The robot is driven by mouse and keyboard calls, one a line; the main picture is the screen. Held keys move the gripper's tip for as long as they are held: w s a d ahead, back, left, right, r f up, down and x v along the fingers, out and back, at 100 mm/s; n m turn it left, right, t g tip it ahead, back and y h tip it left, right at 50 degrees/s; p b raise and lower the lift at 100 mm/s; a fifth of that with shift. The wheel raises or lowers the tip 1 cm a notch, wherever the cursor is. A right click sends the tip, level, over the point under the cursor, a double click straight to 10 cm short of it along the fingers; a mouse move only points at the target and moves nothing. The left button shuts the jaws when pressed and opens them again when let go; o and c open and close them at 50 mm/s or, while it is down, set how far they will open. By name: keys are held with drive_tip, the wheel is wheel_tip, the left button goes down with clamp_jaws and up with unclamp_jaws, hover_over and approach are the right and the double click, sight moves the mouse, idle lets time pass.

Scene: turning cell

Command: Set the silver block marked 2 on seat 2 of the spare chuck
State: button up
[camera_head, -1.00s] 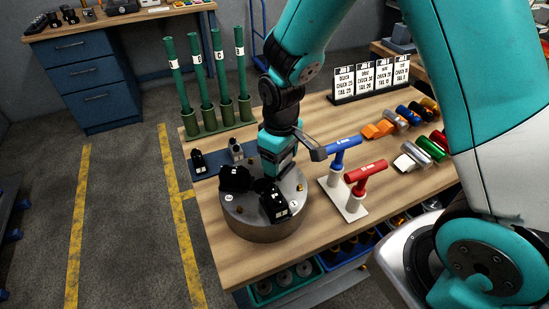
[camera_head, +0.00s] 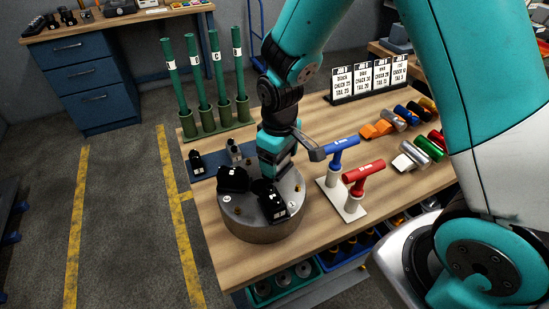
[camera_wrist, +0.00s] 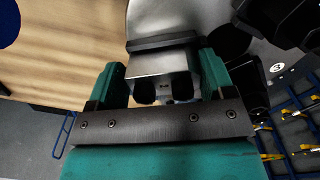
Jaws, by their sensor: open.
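The spare chuck (camera_head: 262,232) is a round grey drum on the wooden bench, with black blocks (camera_head: 234,179) and (camera_head: 271,204) on its top. My gripper (camera_head: 276,172) points down at the chuck's far right side. In the wrist view my gripper (camera_wrist: 160,85) is open, with a green finger on each side of a silver block (camera_wrist: 160,66). Narrow gaps show between block and fingers. The block lies against the chuck's face (camera_wrist: 185,12); its number is not visible, and whether it is fully seated I cannot tell. In the head view my gripper hides it.
A blue mat (camera_head: 213,164) behind the chuck holds a black block (camera_head: 196,161) and another silver block (camera_head: 234,148). Blue (camera_head: 343,143) and red (camera_head: 364,174) T-handles stand close on the right. Green tubes (camera_head: 206,82) stand behind. Job cards (camera_head: 368,80) are at the back.

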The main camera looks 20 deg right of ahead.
drive_tip(key=shift+s+a+f, duration=0.25)
drive_tip(key=shift+s, duration=0.1)
drive_tip(key=shift+w+r, duration=0.1)
drive_tip(key=shift+r, duration=0.4)
wheel_tip(320, 180, up, 17)
drive_tip(key=shift+w+d+b, duration=0.15)
drive_tip(key=shift+b, duration=0.25)
drive_tip(key=s+a+y, duration=0.1)
drive_tip(key=s+a, duration=0.1)
drive_tip(key=s, duration=0.4)
drive_tip(key=s+a+r+y, duration=0.1)
drive_tip(key=s+a+y, duration=0.1)
drive_tip(key=s, duration=0.4)
drive_tip(key=s+a+n+y, duration=0.1)
drive_tip(key=s+a, duration=0.1)
drive_tip(key=s, duration=0.4)
drive_tip(key=shift+s+r, duration=0.3)
